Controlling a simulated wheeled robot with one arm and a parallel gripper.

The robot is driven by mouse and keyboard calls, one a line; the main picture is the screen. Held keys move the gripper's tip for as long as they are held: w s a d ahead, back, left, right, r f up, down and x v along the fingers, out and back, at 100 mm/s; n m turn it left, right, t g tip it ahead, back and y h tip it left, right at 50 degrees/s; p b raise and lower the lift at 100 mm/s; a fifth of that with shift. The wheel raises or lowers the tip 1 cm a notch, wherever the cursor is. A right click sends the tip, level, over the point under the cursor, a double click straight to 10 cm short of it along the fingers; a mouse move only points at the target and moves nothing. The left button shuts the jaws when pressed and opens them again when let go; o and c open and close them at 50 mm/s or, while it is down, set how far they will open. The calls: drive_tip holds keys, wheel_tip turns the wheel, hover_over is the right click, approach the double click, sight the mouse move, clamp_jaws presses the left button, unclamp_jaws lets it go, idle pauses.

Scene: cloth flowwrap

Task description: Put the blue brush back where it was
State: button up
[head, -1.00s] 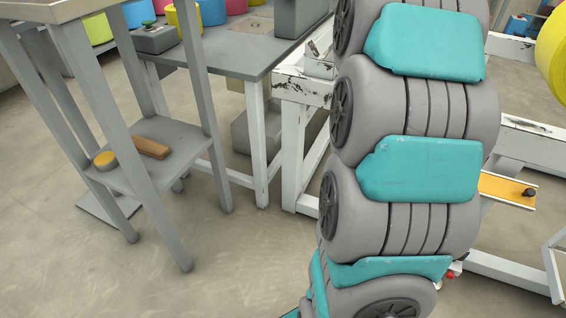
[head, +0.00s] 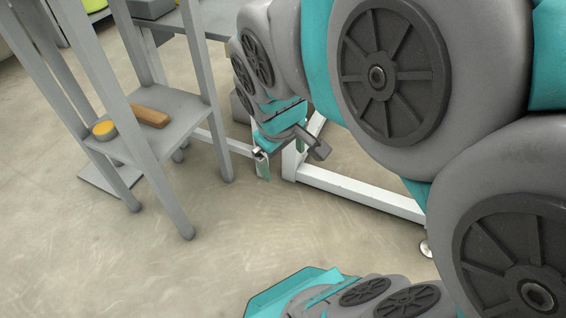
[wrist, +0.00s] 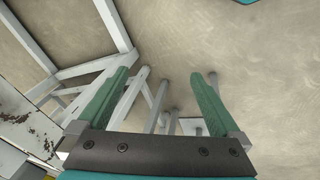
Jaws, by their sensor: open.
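I see no blue brush in either current view. My gripper (head: 292,162) hangs at the end of my arm, to the right of the grey shelf stand, with the white frame behind it in the head view. In the wrist view its two green-padded fingers (wrist: 157,88) are spread wide apart. Nothing is between them except floor and frame legs in the background. The gripper is open, empty and touches nothing that I can make out.
The grey stand's lower shelf (head: 178,128) holds a brown wooden block (head: 150,116) and a round yellow-topped tin (head: 104,130). White frame beams (head: 362,192) run behind my gripper. The floor (head: 230,250) in front is clear.

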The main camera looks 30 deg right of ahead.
drive_tip(key=s+a+f+m+g+y, duration=0.1)
drive_tip(key=s+a+f+g, duration=0.1)
drive_tip(key=s, duration=0.4)
drive_tip(key=s+a+f+m+g+y, duration=0.1)
drive_tip(key=s+a+f+g, duration=0.1)
drive_tip(key=s+a, duration=0.2)
drive_tip(key=s, duration=0.3)
drive_tip(key=shift+s+a, duration=0.2)
drive_tip(key=shift+a, duration=0.2)
drive_tip(key=shift+f, duration=0.1)
